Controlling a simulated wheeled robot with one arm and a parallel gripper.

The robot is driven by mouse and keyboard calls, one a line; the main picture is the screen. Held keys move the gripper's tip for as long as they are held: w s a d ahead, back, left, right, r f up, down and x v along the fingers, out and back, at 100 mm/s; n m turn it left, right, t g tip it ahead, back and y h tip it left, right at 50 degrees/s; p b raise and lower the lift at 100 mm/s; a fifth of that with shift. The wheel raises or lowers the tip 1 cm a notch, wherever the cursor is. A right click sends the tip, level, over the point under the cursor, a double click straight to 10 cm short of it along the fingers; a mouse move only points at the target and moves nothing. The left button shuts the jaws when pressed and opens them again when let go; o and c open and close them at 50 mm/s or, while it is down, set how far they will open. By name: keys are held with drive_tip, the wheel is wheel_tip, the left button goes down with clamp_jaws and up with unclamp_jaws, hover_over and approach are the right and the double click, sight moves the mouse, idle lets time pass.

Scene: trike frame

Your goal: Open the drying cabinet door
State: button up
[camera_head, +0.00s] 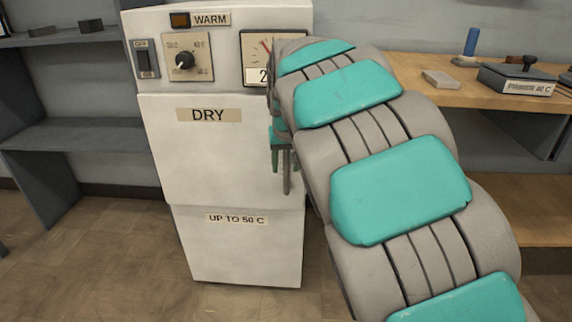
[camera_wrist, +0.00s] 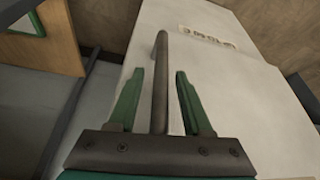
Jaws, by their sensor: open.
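The drying cabinet (camera_head: 160,20) is a tall white unit with a control panel on top. Its white door (camera_head: 215,150), labelled DRY, looks shut and flush with the body. The door handle (camera_head: 287,178) is a dark grey vertical bar at the door's right edge, partly hidden by my arm. In the wrist view the handle (camera_wrist: 161,50) stands between the two green fingers of my gripper (camera_wrist: 160,76), with a gap on each side. My gripper is open around the bar and does not grip it. In the head view my gripper (camera_head: 276,150) is mostly hidden behind my arm.
A dark shelf unit (camera_head: 75,133) stands left of the cabinet. A wooden bench (camera_head: 430,95) at right carries a grey box (camera_head: 520,80), a small block (camera_head: 440,79) and a blue-handled tool (camera_head: 470,45). The floor (camera_head: 110,250) in front of the cabinet's left side is clear.

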drive_tip(key=shift+c, duration=0.4)
clamp_jaws()
idle(1.0)
